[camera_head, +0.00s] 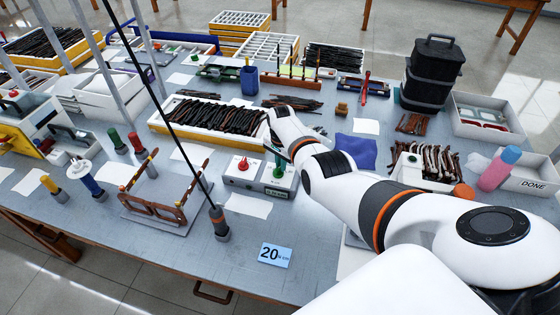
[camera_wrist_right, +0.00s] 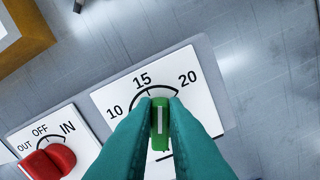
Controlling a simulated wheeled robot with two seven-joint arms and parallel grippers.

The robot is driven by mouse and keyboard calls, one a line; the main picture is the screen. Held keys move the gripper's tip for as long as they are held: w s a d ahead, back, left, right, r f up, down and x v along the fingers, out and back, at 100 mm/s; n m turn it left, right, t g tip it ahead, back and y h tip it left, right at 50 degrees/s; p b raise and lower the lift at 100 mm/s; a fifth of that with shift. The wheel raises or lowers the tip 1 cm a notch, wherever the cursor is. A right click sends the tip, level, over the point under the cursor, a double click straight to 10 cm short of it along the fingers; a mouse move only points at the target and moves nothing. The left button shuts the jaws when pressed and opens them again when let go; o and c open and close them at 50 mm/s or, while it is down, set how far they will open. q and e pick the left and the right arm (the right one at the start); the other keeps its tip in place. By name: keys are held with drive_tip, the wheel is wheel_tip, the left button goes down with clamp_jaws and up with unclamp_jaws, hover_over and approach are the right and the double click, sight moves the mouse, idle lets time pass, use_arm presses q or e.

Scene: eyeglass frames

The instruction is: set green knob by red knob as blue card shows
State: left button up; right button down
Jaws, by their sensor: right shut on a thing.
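The green knob (camera_wrist_right: 160,125) sits on a white dial plate marked 10, 15 and 20. My right gripper (camera_wrist_right: 159,112) is shut on it, one teal finger at each side. The knob's white line points between 15 and 20, and the fingers hide part of the dial. The red knob (camera_wrist_right: 48,162) is to its left, on a plate marked OUT, OFF and IN; its setting is unclear. The blue card (camera_head: 275,254) reads 20, with small unreadable text. My left gripper is out of view.
A brown eyeglass frame (camera_head: 155,210) stands on a grey plate left of the box. A tray of dark frames (camera_head: 163,121) lies behind the box. The table front is partly clear.

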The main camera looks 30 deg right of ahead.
drive_tip(key=m, duration=0.1)
drive_tip(key=m+p, duration=0.1)
drive_tip(key=m, duration=0.1)
drive_tip(key=shift+s+d+r+m, duration=0.1)
drive_tip(key=shift+s+m, duration=0.1)
drive_tip(key=shift+m, duration=0.1)
drive_tip(key=shift+s+m+p, duration=0.2)
drive_tip(key=shift+m+p, duration=0.1)
drive_tip(key=shift+m, duration=1.3)
drive_tip(key=c, duration=1.5)
unclamp_jaws()
drive_tip(key=shift+o, duration=0.2)
wheel_tip(320, 180, up, 5)
drive_tip(key=shift+r+p, duration=0.2)
drive_tip(key=shift+p, duration=0.85)
wheel_tip(320, 180, up, 6)
drive_tip(key=shift+r+b, duration=0.25)
drive_tip(key=shift+b, duration=0.05)
